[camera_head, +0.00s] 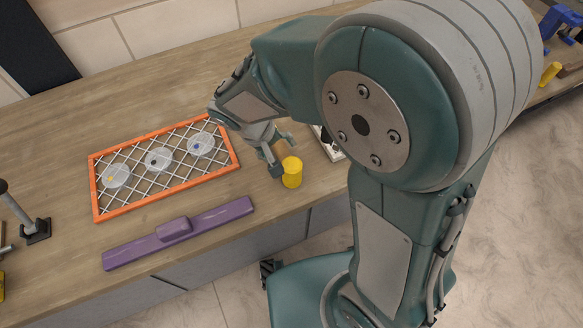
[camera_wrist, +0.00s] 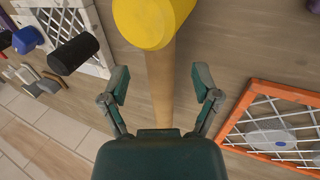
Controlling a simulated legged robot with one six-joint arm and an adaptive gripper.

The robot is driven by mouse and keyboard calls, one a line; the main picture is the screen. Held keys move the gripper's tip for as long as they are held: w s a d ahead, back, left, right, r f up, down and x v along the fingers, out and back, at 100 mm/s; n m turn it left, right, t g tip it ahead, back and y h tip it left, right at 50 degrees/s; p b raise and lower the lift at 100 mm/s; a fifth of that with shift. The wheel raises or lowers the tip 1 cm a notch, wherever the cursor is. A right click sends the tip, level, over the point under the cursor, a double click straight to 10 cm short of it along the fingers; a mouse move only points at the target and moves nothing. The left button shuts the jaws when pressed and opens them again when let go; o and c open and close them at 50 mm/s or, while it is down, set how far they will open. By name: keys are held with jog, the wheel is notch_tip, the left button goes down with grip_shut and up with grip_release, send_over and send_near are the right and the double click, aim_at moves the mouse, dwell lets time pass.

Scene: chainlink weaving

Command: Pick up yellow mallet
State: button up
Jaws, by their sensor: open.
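The yellow mallet's cylindrical head (camera_head: 291,172) shows near the front edge of the wooden workbench in the head view. In the wrist view the yellow mallet (camera_wrist: 160,85) has its wooden handle running down the middle, with the yellow head at the top edge. My gripper (camera_head: 280,156) is beside the head. In the wrist view my gripper (camera_wrist: 160,83) is open, one finger on each side of the handle, with visible gaps on both sides. The lower handle is hidden behind the gripper's body. I cannot tell how far the fingers are above the bench.
An orange frame (camera_head: 163,196) with white lattice and clear discs lies left of my gripper. A purple bar-shaped tool (camera_head: 178,233) lies along the front edge. Bare wood surrounds the mallet.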

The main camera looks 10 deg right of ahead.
aim_at(280, 151)
jog(key=x, duration=0.3)
jog(key=shift+w+a+f, duration=0.15)
jog(key=shift+w+f, duration=0.05)
grip_shut()
jog(key=shift+r, duration=0.1)
jog(key=shift+r, duration=0.25)
notch_tip(280, 151, up, 3)
jog(key=shift+s, duration=0.15)
jog(key=s+a+r, duration=0.3)
jog(key=s+r, duration=0.6)
jog(key=s, duration=0.4)
jog(key=shift+a+r, duration=0.2)
jog(key=shift+a, duration=0.15)
